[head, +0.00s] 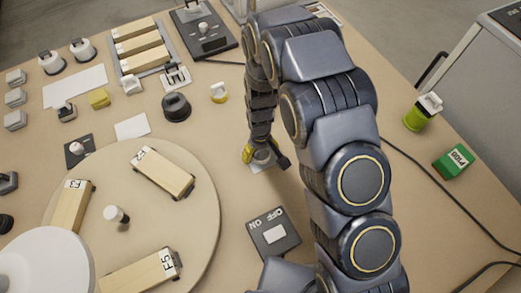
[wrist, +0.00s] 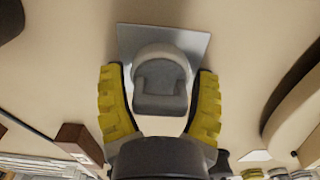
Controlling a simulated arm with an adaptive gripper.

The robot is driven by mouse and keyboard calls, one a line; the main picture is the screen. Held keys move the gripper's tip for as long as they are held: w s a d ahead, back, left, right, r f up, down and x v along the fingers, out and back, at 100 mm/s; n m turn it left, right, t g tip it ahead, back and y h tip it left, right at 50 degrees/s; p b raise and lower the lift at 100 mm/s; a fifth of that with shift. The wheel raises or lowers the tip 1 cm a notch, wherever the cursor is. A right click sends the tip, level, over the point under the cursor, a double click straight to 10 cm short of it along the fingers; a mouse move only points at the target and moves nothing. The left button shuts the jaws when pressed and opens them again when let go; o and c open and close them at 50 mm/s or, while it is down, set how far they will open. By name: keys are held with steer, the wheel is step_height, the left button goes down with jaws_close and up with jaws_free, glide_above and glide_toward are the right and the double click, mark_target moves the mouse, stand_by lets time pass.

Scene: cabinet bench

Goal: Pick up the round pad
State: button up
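A round pale pad with a grey block-like grip (wrist: 160,82) sits on a square light plate (wrist: 128,40) in the wrist view. In the head view the pad (head: 262,156) is small and partly hidden by my gripper (head: 266,160), with the plate (head: 258,168) under it. My gripper (wrist: 158,72) is open, with one yellow-padded finger on each side of the pad. The fingers are close to its sides; I see no clear grip on it.
A box marked ON and OFF (head: 273,234) stands in front of my gripper. A large round board (head: 205,215) with wooden blocks is at left. A cable runs at right.

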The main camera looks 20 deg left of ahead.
steer(key=c, duration=0.3)
steer(key=shift+r, duration=0.1)
steer(key=shift+c, duration=0.2)
